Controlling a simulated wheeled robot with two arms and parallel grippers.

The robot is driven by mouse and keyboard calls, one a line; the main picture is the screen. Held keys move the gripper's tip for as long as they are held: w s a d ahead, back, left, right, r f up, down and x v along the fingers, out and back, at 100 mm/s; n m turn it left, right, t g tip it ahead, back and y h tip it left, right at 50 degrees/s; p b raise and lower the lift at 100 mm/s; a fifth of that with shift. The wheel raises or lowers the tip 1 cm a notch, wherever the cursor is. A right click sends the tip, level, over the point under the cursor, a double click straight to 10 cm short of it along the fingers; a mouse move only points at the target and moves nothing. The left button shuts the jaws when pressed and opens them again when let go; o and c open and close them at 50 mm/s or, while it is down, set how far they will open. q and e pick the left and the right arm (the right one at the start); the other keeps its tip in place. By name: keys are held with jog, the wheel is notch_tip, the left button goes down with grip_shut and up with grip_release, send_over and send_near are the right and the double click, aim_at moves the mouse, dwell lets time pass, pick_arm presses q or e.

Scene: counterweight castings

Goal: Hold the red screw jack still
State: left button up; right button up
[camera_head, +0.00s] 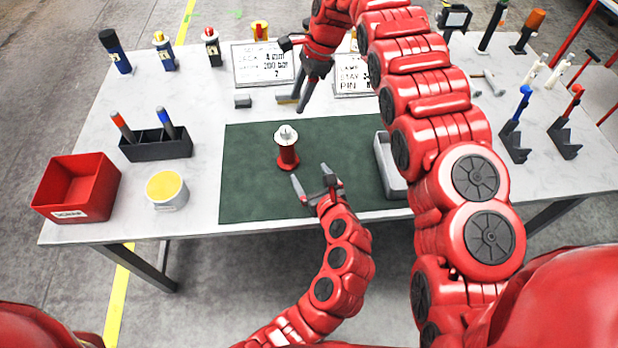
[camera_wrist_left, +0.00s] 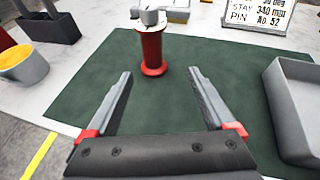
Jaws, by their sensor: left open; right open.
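The red screw jack (camera_head: 287,155) stands upright on the green mat (camera_head: 245,190), with a pale metal head on top. It also shows in the left wrist view (camera_wrist_left: 153,50), ahead of the fingers and a little left of centre. My left gripper (camera_head: 312,190) is open and empty at the near side of the jack, low over the mat and apart from it. Its two fingers (camera_wrist_left: 165,95) spread wide in the left wrist view. My right gripper (camera_head: 295,75) is above the far part of the table, beyond the jack, with its fingers apart and nothing seen between them.
A grey tray (camera_head: 391,166) stands at the mat's right edge. A red bin (camera_head: 78,185), a yellow-topped tin (camera_head: 167,190) and a black pen holder (camera_head: 157,145) stand left. Two written signs (camera_head: 262,64) stand at the back. My right arm covers part of the table. The mat's left part is clear.

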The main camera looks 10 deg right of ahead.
aim_at(290, 154)
pick_arm(q)
jog(key=shift+y, duration=0.3)
jog(key=x, duration=1.6)
jog(key=shift+w+a+f, duration=0.1)
jog(key=shift+a+f, duration=0.3)
jog(key=shift+a, duration=0.15)
grip_shut()
